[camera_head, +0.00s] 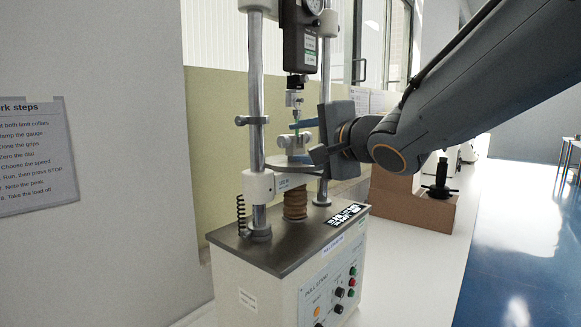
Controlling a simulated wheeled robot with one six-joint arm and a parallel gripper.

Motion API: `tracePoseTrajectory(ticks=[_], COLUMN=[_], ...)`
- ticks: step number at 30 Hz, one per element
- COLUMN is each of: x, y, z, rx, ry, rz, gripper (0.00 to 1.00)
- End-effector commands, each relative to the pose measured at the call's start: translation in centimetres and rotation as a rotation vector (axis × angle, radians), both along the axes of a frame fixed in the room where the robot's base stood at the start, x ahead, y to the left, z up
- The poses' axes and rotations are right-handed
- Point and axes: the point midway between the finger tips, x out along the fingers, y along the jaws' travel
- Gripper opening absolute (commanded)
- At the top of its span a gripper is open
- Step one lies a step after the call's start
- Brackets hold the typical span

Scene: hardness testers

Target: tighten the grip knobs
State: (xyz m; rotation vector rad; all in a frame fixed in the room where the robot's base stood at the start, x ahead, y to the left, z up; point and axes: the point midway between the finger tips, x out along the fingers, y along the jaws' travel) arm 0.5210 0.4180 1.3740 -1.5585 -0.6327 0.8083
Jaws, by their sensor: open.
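The pull stand (285,290) is a grey box with two upright steel posts. A dark gauge (301,40) hangs between the posts, with a small silver upper grip (294,98) below it. A pale lower grip (292,143) sits on the round crosshead plate (288,166). A thin green piece (296,128) shows between the grips. The grip knobs are too small or hidden to tell apart. My gripper (319,138) is open, just right of the lower grip, and partly covers the right post. I cannot tell whether it touches anything.
A spring (241,215) stands at left. A control panel (333,290) with buttons faces front. A brown block (412,203) with a black device stands behind right. A work-steps sheet (38,155) hangs on the left wall.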

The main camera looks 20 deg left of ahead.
Motion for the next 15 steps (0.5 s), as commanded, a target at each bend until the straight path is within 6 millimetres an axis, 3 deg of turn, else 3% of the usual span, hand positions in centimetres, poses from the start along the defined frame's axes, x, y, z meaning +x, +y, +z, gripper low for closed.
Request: tracePoseTrajectory(ticks=[3, 10, 15], x=[0.3, 0.4, 1.2], y=[-0.3, -0.5, 0.5], z=[-1.0, -0.8, -0.7], rx=[0.052, 0.097, 0.097], ry=[-0.019, -0.036, -0.037], rz=[-0.007, -0.015, -0.014], gripper=[0.43, 0.43, 0.43])
